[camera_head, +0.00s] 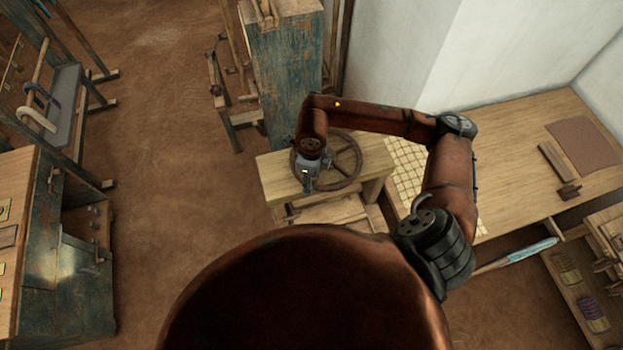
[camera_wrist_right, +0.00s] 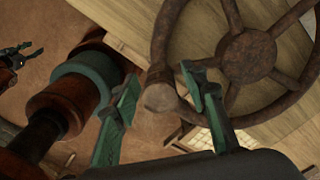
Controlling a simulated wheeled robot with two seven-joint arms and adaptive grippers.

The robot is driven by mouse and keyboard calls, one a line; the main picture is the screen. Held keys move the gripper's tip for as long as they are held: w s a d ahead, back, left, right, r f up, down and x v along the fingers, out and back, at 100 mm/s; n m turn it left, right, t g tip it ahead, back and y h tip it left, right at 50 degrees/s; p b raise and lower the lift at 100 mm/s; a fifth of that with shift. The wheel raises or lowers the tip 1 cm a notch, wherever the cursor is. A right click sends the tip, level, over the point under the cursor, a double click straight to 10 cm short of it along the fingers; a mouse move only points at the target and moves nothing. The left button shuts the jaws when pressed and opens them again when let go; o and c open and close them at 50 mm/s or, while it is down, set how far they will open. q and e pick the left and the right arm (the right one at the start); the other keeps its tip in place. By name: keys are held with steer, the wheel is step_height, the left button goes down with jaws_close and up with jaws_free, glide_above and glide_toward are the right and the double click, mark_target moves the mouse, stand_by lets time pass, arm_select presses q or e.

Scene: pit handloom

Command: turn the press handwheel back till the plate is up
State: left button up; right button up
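The press handwheel (camera_head: 347,152), a rusty brown spoked wheel, lies flat above the wooden press top (camera_head: 273,178). In the right wrist view its hub (camera_wrist_right: 246,57) and round grip knob (camera_wrist_right: 160,96) show. My right gripper (camera_head: 308,184) is over the wheel's left side. Its green fingers (camera_wrist_right: 160,80) stand apart on either side of the knob, with a small gap visible. Lower boards (camera_head: 335,210) show below the press top; I cannot tell how high the plate is. My left gripper (camera_wrist_right: 22,54) shows small and dark in the right wrist view, fingers spread and empty.
A worn blue-green cabinet (camera_head: 283,75) stands just behind the press. A long wooden table (camera_head: 510,140) with a gridded sheet (camera_head: 408,170) is on the right. A workbench (camera_head: 65,250) is at the left. The brown floor (camera_head: 165,150) between is clear.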

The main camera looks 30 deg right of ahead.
jaws_close()
arm_select(q)
steer(key=shift+w, duration=0.15)
steer(key=shift+f, duration=0.1)
arm_select(e)
steer(key=shift+d, duration=0.1)
